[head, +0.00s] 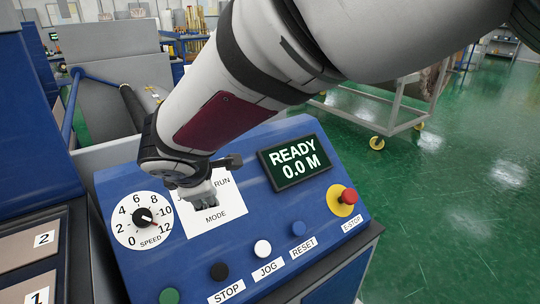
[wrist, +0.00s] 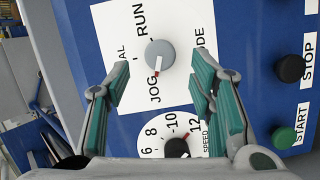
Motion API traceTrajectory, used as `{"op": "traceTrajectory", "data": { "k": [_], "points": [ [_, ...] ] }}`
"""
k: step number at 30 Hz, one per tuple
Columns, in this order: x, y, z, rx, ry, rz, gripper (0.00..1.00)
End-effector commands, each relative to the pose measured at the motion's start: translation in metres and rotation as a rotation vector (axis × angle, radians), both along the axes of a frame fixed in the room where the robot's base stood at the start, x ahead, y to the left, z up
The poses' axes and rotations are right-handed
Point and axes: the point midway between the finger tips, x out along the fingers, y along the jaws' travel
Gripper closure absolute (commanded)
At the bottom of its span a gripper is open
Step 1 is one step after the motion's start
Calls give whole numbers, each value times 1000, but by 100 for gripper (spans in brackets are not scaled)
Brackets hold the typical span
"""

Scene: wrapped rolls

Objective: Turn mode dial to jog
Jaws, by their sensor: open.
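The mode dial (wrist: 160,56) is a round grey knob with a red pointer mark, on a white plate (wrist: 185,18) lettered RUN and JOG. In the wrist view its red mark points down, toward the JOG lettering. My gripper (wrist: 160,72) is open, with one teal-padded finger on each side of the dial in the picture. I cannot tell whether either finger touches it. In the head view my gripper (head: 204,194) is over the mode plate (head: 228,208) and hides the dial and most of the JOG lettering.
The speed dial (head: 143,217) is left of the mode plate. Push buttons STOP (head: 219,271), JOG (head: 262,248) and RESET (head: 298,229) line the panel's front. A red E-stop (head: 349,196) and a READY display (head: 295,162) are at the right.

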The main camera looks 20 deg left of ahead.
Motion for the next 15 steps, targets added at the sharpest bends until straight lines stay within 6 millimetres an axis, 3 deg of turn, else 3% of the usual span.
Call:
{"op": "traceTrajectory", "data": {
  "k": [6, 15],
  "points": [
    [-26, -11, 35, 3, -2, 0, 50],
    [-45, -19, 57, -2, 0, 1, 50]
  ]
}}
